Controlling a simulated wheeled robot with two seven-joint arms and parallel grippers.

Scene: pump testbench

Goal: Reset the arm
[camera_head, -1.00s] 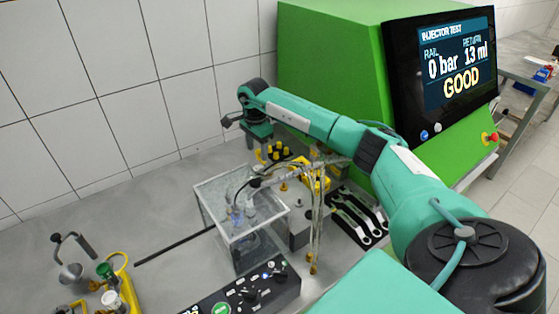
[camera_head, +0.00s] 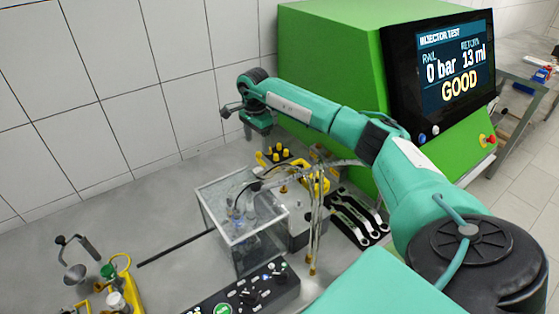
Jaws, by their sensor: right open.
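My right arm reaches in from the lower right across the front of the green test machine (camera_head: 322,62). Its gripper (camera_head: 228,110) is at the far end, above the back of the bench near the tiled wall. It is open, with nothing seen between the fingers. It is clear of the glass box (camera_head: 240,215) and the yellow fittings (camera_head: 276,155) below it. My left gripper is not in this view.
The machine's screen (camera_head: 458,66) reads 0 bar, 13 ml, GOOD. Wrenches (camera_head: 357,215) lie right of the glass box. A black control panel (camera_head: 245,290) is in front of it. A yellow holder (camera_head: 128,285) with small parts stands at the lower left. The back left bench is clear.

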